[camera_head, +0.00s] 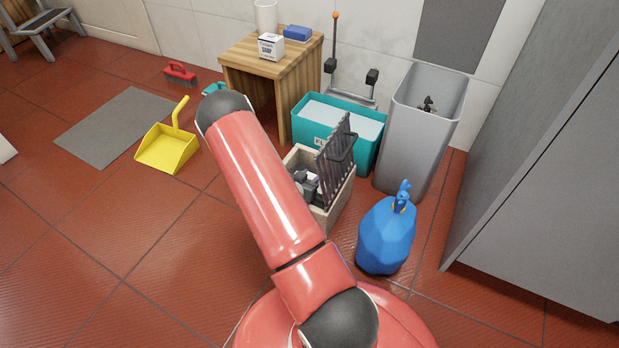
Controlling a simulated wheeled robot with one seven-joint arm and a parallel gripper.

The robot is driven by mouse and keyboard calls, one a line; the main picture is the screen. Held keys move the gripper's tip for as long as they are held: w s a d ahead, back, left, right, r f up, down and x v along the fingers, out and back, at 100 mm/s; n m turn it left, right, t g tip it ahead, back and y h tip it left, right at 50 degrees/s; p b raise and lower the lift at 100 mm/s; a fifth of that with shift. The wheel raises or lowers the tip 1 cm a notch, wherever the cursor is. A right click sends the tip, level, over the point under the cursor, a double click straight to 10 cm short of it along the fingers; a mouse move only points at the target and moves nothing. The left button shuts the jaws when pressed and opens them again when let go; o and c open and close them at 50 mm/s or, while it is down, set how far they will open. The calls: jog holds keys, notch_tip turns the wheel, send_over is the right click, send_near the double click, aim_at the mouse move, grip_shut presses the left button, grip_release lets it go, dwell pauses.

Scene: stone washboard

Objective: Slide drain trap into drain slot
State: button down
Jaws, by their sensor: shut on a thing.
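A dark slatted grate with a handle, which I take for the drain trap (338,157), stands tilted at the beige box (327,218) on the floor. What looks like my gripper (308,184) shows in grey and white at the box's opening, just left of the grate. It appears shut on the drain trap, but its fingertips are hard to make out. My red arm hides the left part of the box. I cannot make out the drain slot, or whether the grate's lower edge sits in it.
A teal tub (366,157) of pale water and a tall grey bin (404,150) stand behind the box. A blue bag (385,238) is at right. A wooden table (247,60) stands behind; a yellow dustpan (168,149) lies left. Floor at left front is clear.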

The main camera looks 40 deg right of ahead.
jog(key=shift+r+p, duration=1.3)
jog(key=shift+r, duration=1.1)
jog(key=shift+b, duration=0.6)
dwell(0.5)
jog(key=shift+f+b, duration=1.1)
jog(key=shift+f, duration=0.3)
jog(key=shift+f, duration=1.35)
jog(key=c, duration=0.9)
grip_release()
jog(key=p+v, duration=0.1)
jog(key=v, duration=0.7)
